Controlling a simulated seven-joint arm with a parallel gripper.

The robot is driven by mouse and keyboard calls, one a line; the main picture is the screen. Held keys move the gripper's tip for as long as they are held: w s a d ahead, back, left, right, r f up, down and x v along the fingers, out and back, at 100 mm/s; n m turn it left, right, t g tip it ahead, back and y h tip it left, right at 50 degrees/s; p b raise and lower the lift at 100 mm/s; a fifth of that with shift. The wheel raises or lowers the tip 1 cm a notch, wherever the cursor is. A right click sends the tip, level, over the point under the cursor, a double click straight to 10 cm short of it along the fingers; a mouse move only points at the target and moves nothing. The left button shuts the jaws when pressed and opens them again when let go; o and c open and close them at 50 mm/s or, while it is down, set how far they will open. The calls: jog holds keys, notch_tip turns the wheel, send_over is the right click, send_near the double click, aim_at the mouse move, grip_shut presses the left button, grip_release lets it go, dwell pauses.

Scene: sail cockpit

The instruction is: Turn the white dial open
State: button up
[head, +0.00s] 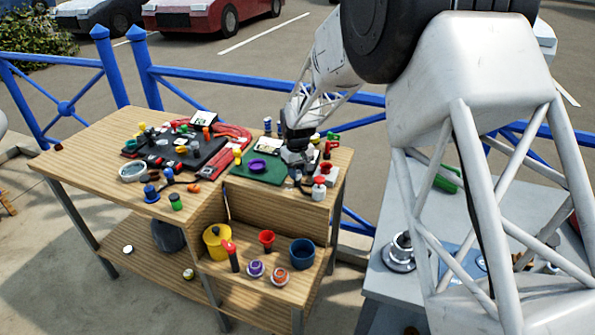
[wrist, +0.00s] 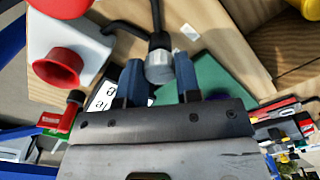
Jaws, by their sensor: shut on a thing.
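My gripper (wrist: 159,82) points down at the right part of the wooden bench; in the head view its end (head: 296,158) is small and dark. In the wrist view its two blue fingers stand on either side of a pale grey-white round knob (wrist: 160,67), which I take to be the white dial. The fingers are shut on it. A black stem or bar runs from the knob toward the top of the picture. The dial's marks and how far it is turned cannot be made out. In the head view the gripper hides it.
A white box (wrist: 85,35) with a red flared knob (wrist: 57,67) stands close beside the gripper. A green board (head: 243,171) with a purple ring (head: 257,166) lies left of it. A black panel (head: 190,150) with several controls is farther left.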

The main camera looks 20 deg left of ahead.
aim_at(298, 172)
jog(key=shift+n, duration=1.7)
jog(key=o, duration=0.9)
jog(key=shift+r, duration=0.1)
jog(key=shift+r, duration=3.85)
jog(key=shift+d, duration=0.1)
